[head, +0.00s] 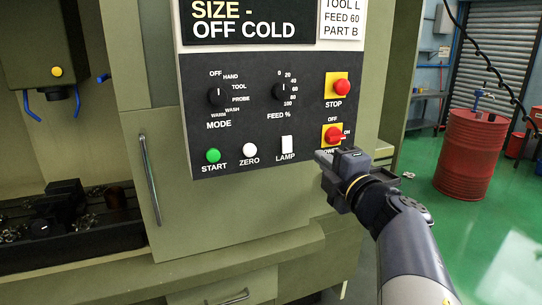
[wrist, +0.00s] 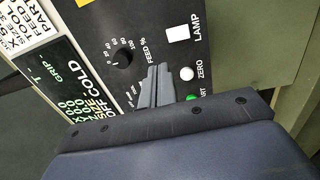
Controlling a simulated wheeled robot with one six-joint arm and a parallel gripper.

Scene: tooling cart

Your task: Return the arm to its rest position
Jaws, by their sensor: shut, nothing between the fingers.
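My arm reaches in from the lower right of the head view. My gripper (head: 322,156) is in front of the lower right of the machine's control panel (head: 240,170), just below the red and yellow OFF/ON switch (head: 333,134). Its fingers are together with nothing between them. In the wrist view the closed fingers (wrist: 156,84) point at the panel and hide part of it beside the FEED % knob (wrist: 123,58). I cannot tell from the pictures how far the fingertips are from the panel.
The panel carries a STOP button (head: 341,87), a green START button (head: 213,155), a ZERO button (head: 250,149) and a LAMP switch (head: 287,143). A door handle (head: 150,180) stands out at left. A red drum (head: 468,155) stands on open green floor (head: 430,215) at right.

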